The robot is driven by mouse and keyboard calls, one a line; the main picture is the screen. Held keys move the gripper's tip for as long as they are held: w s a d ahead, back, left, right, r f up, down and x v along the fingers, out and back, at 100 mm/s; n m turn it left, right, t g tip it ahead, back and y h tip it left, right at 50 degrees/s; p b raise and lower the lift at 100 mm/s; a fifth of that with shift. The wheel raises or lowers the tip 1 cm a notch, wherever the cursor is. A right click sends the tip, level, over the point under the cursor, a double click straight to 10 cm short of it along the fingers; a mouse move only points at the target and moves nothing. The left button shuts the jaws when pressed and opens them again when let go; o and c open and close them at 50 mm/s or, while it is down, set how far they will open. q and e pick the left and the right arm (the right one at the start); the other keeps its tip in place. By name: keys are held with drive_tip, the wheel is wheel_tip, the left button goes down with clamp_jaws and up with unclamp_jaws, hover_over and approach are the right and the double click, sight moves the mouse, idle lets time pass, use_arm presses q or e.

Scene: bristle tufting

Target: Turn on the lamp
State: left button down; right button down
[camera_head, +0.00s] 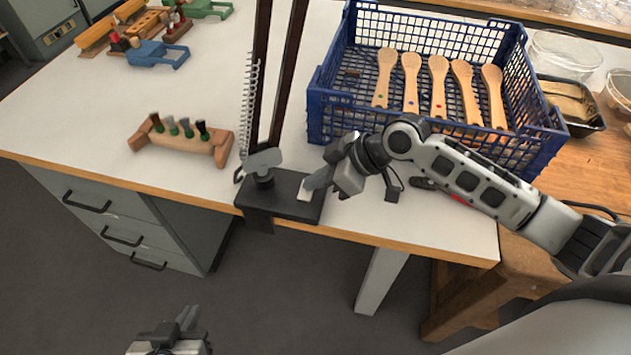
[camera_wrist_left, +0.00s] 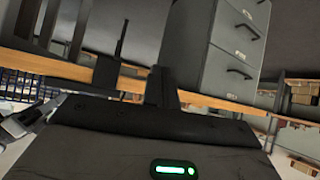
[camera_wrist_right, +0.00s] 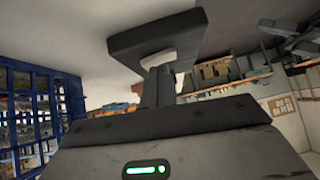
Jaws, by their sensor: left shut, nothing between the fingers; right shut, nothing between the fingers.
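The lamp's black base (camera_head: 275,196) sits at the table's front edge, with its clamp below the edge. Dark arms and a spring (camera_head: 250,100) rise from it out of the top of the head view; the lamp's head is not in view, so I cannot tell if it is lit. A white switch (camera_head: 304,195) is on the base's right part. My right gripper (camera_head: 309,186) is shut, its fingertips at the switch; in the right wrist view the fingertips overlap the white switch (camera_wrist_right: 158,60) against the base (camera_wrist_right: 130,40). My left gripper (camera_head: 188,318) is shut and empty, low in front of the table.
A blue crate (camera_head: 330,122) with several wooden spoons stands behind my right arm. A wooden rack (camera_head: 180,145) with bristle tufts lies left of the lamp. Wooden toys (camera_head: 150,50) are at the back left. Drawers (camera_head: 110,222) are under the table. Bare tabletop lies left of the rack.

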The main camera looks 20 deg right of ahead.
use_arm(q)
drive_tip(key=shift+r, duration=0.1)
use_arm(e)
drive_tip(key=shift+r, duration=0.1)
